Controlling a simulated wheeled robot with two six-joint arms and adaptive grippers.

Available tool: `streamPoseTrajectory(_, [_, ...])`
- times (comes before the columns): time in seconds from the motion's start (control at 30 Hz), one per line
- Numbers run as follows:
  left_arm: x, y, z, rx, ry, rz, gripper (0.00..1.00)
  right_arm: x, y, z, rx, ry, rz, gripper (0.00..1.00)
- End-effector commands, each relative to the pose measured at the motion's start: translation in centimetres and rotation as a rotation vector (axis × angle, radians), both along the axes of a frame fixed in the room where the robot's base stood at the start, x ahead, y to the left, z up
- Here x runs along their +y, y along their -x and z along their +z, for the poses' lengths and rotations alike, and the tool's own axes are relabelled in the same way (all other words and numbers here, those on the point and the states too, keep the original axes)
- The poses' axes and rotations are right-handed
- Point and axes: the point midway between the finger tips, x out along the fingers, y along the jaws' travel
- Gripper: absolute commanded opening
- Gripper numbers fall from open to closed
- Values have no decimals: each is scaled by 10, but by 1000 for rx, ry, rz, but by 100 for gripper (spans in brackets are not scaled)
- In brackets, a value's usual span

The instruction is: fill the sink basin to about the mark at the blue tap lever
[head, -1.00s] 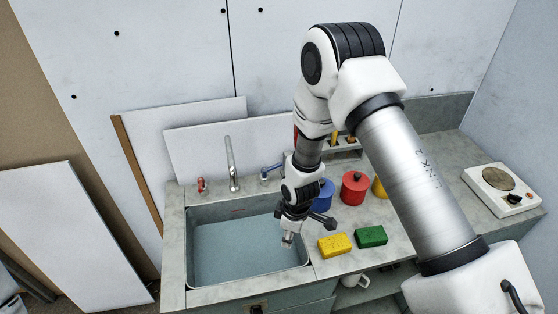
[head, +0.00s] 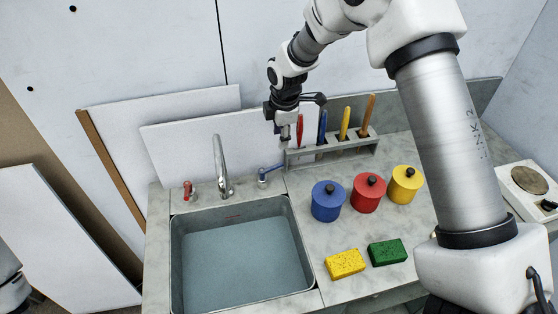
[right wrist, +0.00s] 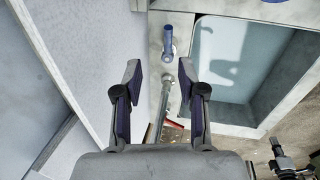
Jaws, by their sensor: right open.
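The sink basin (head: 177,252) holds bluish water (head: 240,265). A small reddish mark (head: 233,217) shows on its back wall, slightly above the waterline. The blue tap lever (head: 270,171) stands at the basin's back right, pointing right; it also shows in the right wrist view (right wrist: 168,40). The chrome spout (head: 219,165) is left of it, with no stream visible. The red tap lever (head: 188,190) is further left. My right gripper (head: 284,134) is above and behind the blue lever, apart from it. Its fingers (right wrist: 160,72) are open and empty. My left gripper is out of view.
Blue (head: 328,202), red (head: 368,194) and yellow (head: 405,186) canisters stand right of the sink. Yellow (head: 345,264) and green (head: 387,252) sponges lie in front. A rack (head: 302,157) with coloured-handled tools stands behind, close to my right gripper. White boards (head: 205,153) lean behind the taps.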

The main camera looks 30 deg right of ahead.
Motion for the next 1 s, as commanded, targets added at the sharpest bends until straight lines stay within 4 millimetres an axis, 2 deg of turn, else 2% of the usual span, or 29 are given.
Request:
streamPoseTrajectory(0.03, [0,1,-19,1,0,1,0,0,0,-19,-1,0,0,40])
streamPoseTrajectory(0.27, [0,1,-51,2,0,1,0,0,0,-51,-1,0,0,40])
streamPoseTrajectory(0.47, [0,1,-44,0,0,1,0,0,-1,-61,2,-1,-1,40])
streamPoseTrajectory(0.8, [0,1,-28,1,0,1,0,-2,-11,-119,1,0,-1,40])
streamPoseTrajectory(1.0, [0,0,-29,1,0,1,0,-2,-13,-126,-1,0,-1,40])
